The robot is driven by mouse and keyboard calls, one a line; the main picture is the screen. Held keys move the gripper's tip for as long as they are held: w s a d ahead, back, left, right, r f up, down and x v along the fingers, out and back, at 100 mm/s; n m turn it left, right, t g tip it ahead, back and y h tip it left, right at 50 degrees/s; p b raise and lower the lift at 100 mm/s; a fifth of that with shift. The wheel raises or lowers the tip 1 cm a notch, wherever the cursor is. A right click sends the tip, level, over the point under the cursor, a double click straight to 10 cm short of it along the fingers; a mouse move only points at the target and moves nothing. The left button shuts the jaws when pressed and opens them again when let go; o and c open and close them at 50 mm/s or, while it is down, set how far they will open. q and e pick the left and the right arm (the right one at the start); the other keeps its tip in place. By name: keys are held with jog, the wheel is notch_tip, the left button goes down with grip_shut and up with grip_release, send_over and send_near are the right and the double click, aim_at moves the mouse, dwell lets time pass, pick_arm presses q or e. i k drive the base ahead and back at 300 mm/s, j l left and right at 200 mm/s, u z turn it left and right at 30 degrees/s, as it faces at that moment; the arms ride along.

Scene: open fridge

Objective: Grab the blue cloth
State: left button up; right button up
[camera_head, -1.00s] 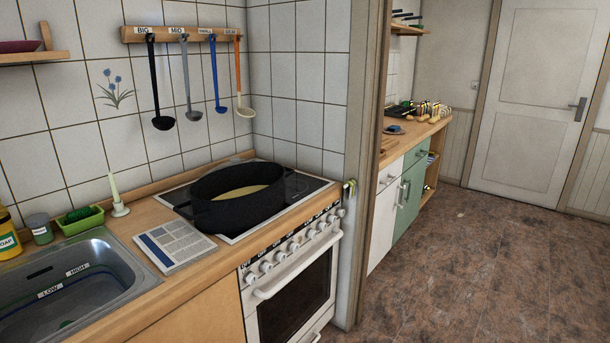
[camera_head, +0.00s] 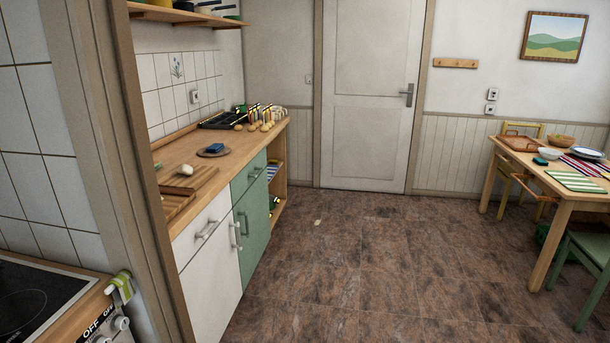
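No plain blue cloth can be made out for certain. A small blue item (camera_head: 216,148) lies on a round dark plate (camera_head: 203,153) on the wooden counter; it is too small to tell whether it is cloth or a sponge. A striped cloth with blue, red and white (camera_head: 588,166) lies on the dining table at the right. A green-and-white striped cloth (camera_head: 577,182) lies in front of it. Neither of my grippers is in view.
The wooden counter (camera_head: 181,149) with white and green cabinets runs along the left. A door-frame post (camera_head: 128,160) and the stove (camera_head: 35,295) stand near left. The dining table (camera_head: 570,207) and a green chair (camera_head: 594,250) stand right.

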aim_at(215, 147)
jog(key=i+u, duration=0.1)
jog(key=i, duration=0.4)
jog(key=i+l+u, duration=0.1)
jog(key=i, duration=0.4)
jog(key=i+l, duration=0.1)
jog(key=i, duration=0.4)
jog(key=i+l+u, duration=0.15)
jog(key=i, duration=0.35)
